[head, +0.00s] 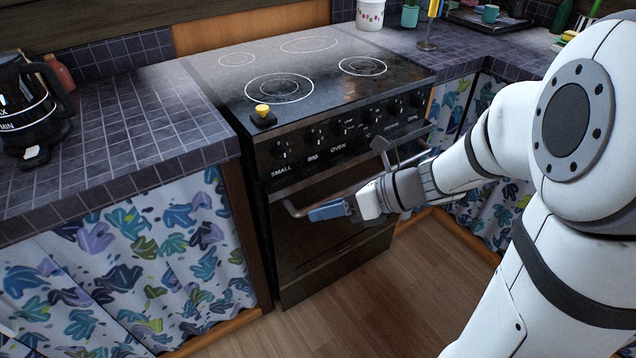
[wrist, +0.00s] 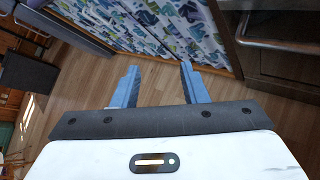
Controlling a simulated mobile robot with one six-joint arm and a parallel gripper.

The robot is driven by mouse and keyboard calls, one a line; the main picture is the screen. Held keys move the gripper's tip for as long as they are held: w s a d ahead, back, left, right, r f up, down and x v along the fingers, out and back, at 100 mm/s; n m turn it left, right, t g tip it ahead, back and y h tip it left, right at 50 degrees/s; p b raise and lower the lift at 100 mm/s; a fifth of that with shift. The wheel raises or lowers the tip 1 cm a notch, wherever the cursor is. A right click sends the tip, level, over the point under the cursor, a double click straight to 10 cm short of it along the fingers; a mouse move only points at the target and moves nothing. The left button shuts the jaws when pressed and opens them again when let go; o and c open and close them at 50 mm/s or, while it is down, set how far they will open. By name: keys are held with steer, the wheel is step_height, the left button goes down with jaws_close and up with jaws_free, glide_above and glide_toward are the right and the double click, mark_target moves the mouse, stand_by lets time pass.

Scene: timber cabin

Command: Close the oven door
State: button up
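The black oven (head: 330,130) has a row of knobs above its door (head: 315,243). A metal bar handle (head: 292,209) runs across the top of the door. The door looks upright, shut or nearly so; I cannot tell if a small gap remains. My gripper (head: 322,212) is in front of the door, just by the handle; contact is not clear. In the wrist view my gripper (wrist: 160,70) has two blue fingers apart with nothing between them. The handle shows at the upper right there (wrist: 270,43), outside the fingers.
A tiled counter (head: 120,130) with a black kettle (head: 30,105) is left of the oven. A patterned curtain (head: 130,260) hangs below it. A small yellow-topped object (head: 263,115) sits on the hob. The wooden floor (head: 350,305) before the oven is clear.

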steer(key=w+f+m+t+y+b, duration=0.2)
steer(key=w+f+m+b, duration=0.3)
steer(key=f+m, duration=0.3)
steer(key=m+t+b, duration=0.5)
steer(key=m+b, duration=0.2)
steer(key=m, duration=0.2)
glide_toward(316, 206)
steer(key=w+a+f, duration=0.2)
steer(key=x, duration=0.2)
steer(key=b+x, duration=0.1)
steer(key=x, duration=0.3)
steer(key=shift+w+a+r+b, duration=0.15)
steer(key=shift+a+r+b, duration=0.15)
steer(key=shift+b, duration=0.1)
steer(key=shift+w+a, duration=0.3)
steer(key=shift+a, duration=0.1)
jaws_close()
